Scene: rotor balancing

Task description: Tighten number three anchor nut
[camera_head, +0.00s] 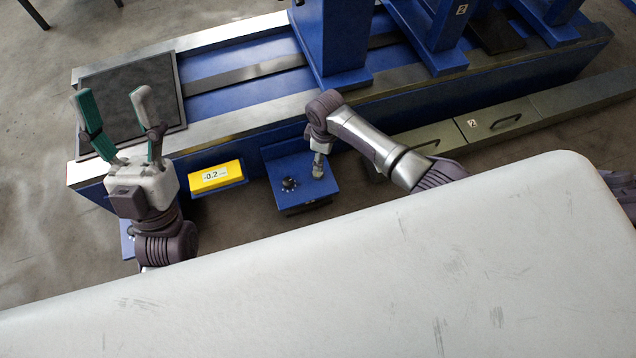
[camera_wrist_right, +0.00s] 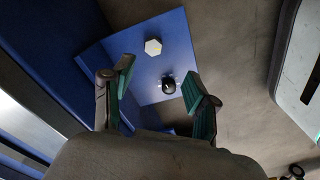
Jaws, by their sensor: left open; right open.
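A pale hexagonal nut (camera_wrist_right: 153,47) is on the top of a small blue box (camera_wrist_right: 181,45) in the right wrist view. No number shows on it. A black knob (camera_wrist_right: 169,86) sits beside it, and the knob also shows on the box in the head view (camera_head: 289,184). My right gripper (camera_wrist_right: 158,82) is open and empty, its fingers apart above the box, with the knob framed nearer the fingers than the nut. In the head view my right arm reaches over the box, and its fingers are hard to make out. My left gripper (camera_head: 112,98) is open and empty, fingers upward.
A yellow display (camera_head: 215,177) reading -0.2 is on the front of the long blue machine bed (camera_head: 240,67). A grey plate (camera_head: 125,75) lies behind my left gripper. Blue uprights (camera_head: 330,40) stand on the bed.

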